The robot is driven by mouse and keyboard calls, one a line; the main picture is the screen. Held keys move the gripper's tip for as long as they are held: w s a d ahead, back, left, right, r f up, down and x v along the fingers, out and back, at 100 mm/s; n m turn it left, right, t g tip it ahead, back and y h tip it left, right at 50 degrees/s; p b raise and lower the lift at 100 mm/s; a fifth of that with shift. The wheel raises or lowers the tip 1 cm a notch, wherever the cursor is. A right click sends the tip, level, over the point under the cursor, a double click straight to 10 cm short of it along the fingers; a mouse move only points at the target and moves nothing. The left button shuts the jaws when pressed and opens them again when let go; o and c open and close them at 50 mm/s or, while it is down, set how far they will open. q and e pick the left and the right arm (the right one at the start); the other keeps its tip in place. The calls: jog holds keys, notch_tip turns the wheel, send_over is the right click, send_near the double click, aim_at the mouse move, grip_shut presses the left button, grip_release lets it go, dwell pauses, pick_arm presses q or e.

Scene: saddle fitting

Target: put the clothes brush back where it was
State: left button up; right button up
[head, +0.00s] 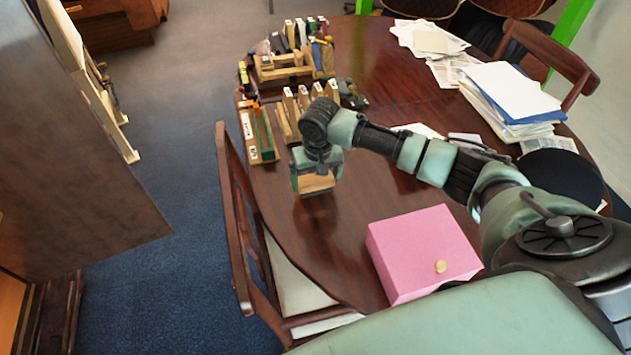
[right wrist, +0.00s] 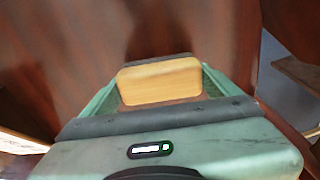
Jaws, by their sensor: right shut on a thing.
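My right gripper (head: 316,184) is over the dark wooden table (head: 330,245), left of its middle in the head view. It is shut on a light wooden block-like thing, taken to be the clothes brush (head: 317,183). In the right wrist view the brush (right wrist: 160,82) shows as a pale wooden face with rounded corners between the fingers of the gripper (right wrist: 158,85). Its bristles are hidden. I cannot tell whether it touches the table. My left gripper is not in view.
Wooden racks with several tools (head: 290,65) stand at the table's far left. A pink box (head: 422,252) sits near the front. Papers (head: 510,95) lie at the back right. A chair (head: 240,230) stands at the left edge. The tabletop between box and racks is mostly clear.

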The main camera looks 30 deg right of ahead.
jog(key=shift+f, duration=0.75)
jog(key=shift+f, duration=0.15)
jog(key=o, duration=1)
jog(key=shift+o, duration=0.2)
